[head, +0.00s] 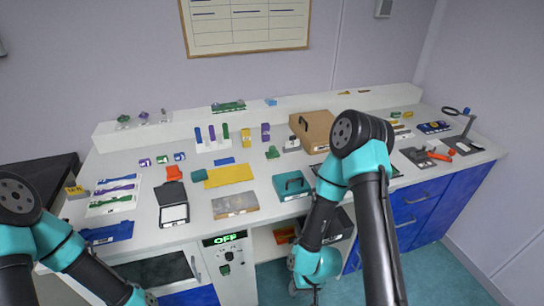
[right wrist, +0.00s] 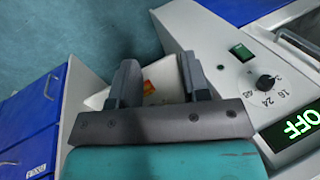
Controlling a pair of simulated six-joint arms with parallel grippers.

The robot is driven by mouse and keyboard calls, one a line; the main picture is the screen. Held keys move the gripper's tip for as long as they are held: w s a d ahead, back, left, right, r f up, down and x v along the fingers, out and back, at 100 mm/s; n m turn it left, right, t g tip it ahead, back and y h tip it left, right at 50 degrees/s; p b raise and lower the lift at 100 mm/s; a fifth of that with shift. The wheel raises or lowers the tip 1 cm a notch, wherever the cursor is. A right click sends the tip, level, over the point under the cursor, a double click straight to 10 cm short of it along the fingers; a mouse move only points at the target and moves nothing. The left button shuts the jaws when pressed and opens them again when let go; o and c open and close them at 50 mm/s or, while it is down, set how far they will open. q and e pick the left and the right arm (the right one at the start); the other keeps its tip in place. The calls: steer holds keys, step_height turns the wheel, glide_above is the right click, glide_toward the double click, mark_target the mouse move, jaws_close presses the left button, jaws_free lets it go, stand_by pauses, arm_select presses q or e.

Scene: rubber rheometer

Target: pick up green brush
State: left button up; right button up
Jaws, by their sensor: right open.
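No object is clearly recognisable as a brush at this size. Green candidates in the head view are a green upright piece (head: 225,131) in a white rack beside blue and purple ones, and a small green object (head: 272,152) on the bench right of it. I cannot tell which is the green brush. My right gripper (head: 316,291) hangs low in front of the bench, well away from both. In the right wrist view its two fingers (right wrist: 157,82) are apart with nothing held. My left arm enters at lower left; its fingers are out of frame.
A yellow mat (head: 228,176), a teal box (head: 291,185) and a brown box (head: 314,130) occupy the bench. The control panel (head: 225,255) reads OFF. An open cubby with an orange item (head: 285,235) and blue drawers (head: 420,212) sit below the bench top.

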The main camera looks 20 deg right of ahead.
steer(key=shift+o, duration=0.2)
steer(key=o, duration=0.5)
